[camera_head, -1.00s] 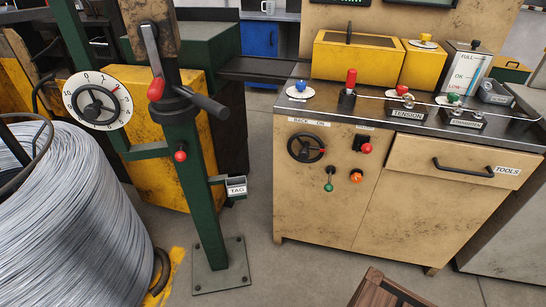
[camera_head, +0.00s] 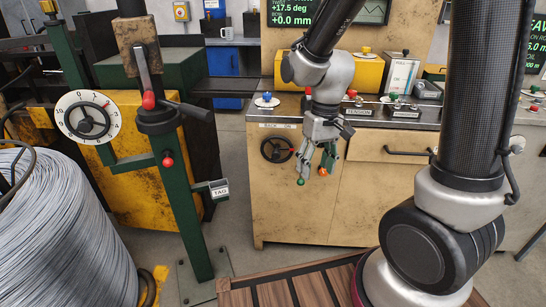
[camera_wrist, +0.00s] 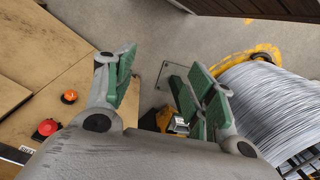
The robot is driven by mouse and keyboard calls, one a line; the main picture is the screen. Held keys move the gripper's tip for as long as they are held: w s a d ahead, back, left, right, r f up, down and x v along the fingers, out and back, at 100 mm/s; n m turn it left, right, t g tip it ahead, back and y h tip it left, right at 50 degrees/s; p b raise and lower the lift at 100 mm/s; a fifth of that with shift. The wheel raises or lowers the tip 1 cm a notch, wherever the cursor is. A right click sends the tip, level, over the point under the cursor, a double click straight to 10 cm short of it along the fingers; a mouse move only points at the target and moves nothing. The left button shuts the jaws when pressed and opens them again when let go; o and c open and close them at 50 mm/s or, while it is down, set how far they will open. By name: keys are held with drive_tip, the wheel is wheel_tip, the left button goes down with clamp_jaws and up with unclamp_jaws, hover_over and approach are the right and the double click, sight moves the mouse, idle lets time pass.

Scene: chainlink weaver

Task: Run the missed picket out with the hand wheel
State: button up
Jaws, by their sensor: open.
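I cannot make out a picket in these frames.
A green post (camera_head: 187,210) with a crank lever and TAG box stands left of the cabinet. A large wire coil (camera_head: 60,230) fills the lower left. A red button (camera_wrist: 47,127) and an orange knob (camera_wrist: 69,97) are on the cabinet front. A slatted wooden platform (camera_head: 290,290) lies in front.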

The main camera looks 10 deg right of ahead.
drive_tip(key=w+a+f+t, duration=0.1)
drive_tip(key=w+a+f, duration=0.2)
drive_tip(key=f, duration=0.4)
drive_tip(key=w+a+f+m, duration=0.1)
drive_tip(key=w+a+f, duration=0.2)
drive_tip(key=f, duration=0.4)
drive_tip(key=w+a+f+t, duration=0.1)
drive_tip(key=w+a+f, duration=0.3)
drive_tip(key=f, duration=0.2)
drive_tip(key=m+t+h, duration=0.5)
drive_tip(key=t+h, duration=0.1)
drive_tip(key=t, duration=1)
approach(276, 157)
drive_tip(key=w, duration=0.3)
drive_tip(key=x, duration=0.6)
drive_tip(key=shift+w+d, duration=0.25)
drive_tip(key=shift+d, duration=0.3)
drive_tip(key=shift+w+d, duration=0.2)
drive_tip(key=shift+w, duration=0.5)
clamp_jaws()
